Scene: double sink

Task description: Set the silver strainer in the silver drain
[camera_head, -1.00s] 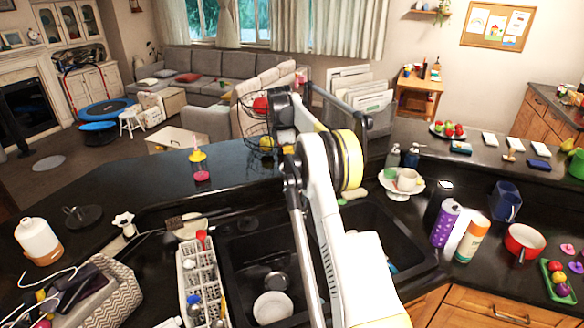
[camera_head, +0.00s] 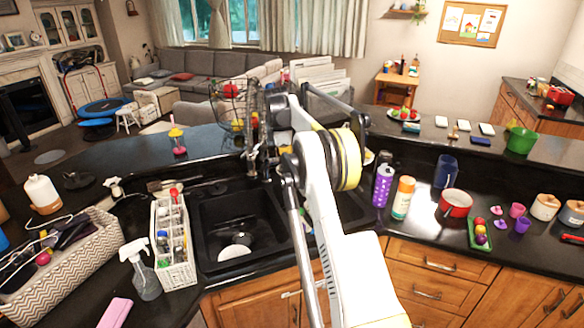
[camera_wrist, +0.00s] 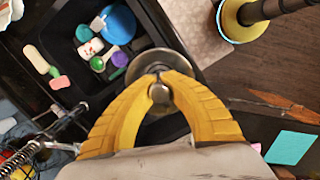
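In the wrist view the two yellow fingers of my gripper (camera_wrist: 160,80) come together at a small metal knob. The knob belongs to a round silver disc, apparently the silver strainer (camera_wrist: 137,66), partly hidden behind the fingers. The strainer is over the edge of a black sink basin (camera_wrist: 90,92); its height above is unclear. In the head view my gripper and the strainer are hidden behind my arm. A dark round area in the left basin (camera_head: 210,213), beside a white plate (camera_head: 235,253), may hold the silver drain, but I cannot make it out clearly.
In the head view a white rack (camera_head: 175,235) stands left of the sink. A purple bottle (camera_head: 383,186) stands right of it.

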